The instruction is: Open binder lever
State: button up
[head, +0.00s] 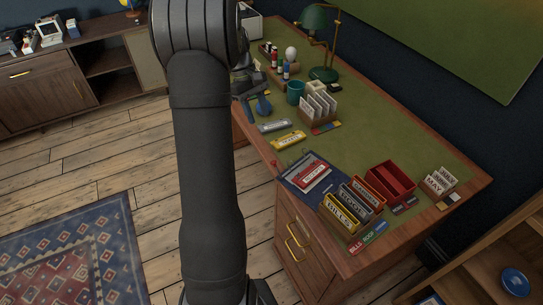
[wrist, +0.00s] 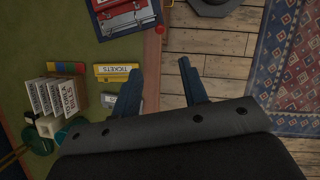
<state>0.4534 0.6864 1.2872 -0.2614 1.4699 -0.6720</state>
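A red binder (head: 306,175) with a white label lies flat on a blue mat at the desk's near edge in the head view. Its red cover and a metal part show at the top of the wrist view (wrist: 124,14), cut off by the frame. A small red knob (wrist: 160,30) shows beside it at the desk edge; I cannot tell whether it belongs to the lever. My gripper (wrist: 168,55) is open and empty, its fingers apart above the desk edge and floor, clear of the binder. My arm hides part of the head view.
Yellow (head: 288,140) and grey (head: 273,125) label holders lie on the green desk top (head: 395,135). Upright labelled folders (head: 345,212) and a red divided box (head: 390,182) stand right of the binder. A card rack (head: 319,107), teal cup (head: 295,92) and green lamp (head: 322,73) stand farther back.

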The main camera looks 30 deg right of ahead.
jog(key=x, duration=1.6)
jog(key=shift+s+d+f, duration=0.15)
jog(key=shift+s+f, duration=0.05)
jog(key=shift+c, duration=0.2)
grip_shut()
jog(key=shift+w+a+f+g+h, duration=0.25)
jog(key=shift+w+f+g, duration=0.25)
jog(key=shift+g, duration=0.4)
jog(key=shift+r, duration=0.1)
jog(key=shift+o, duration=0.2)
grip_release()
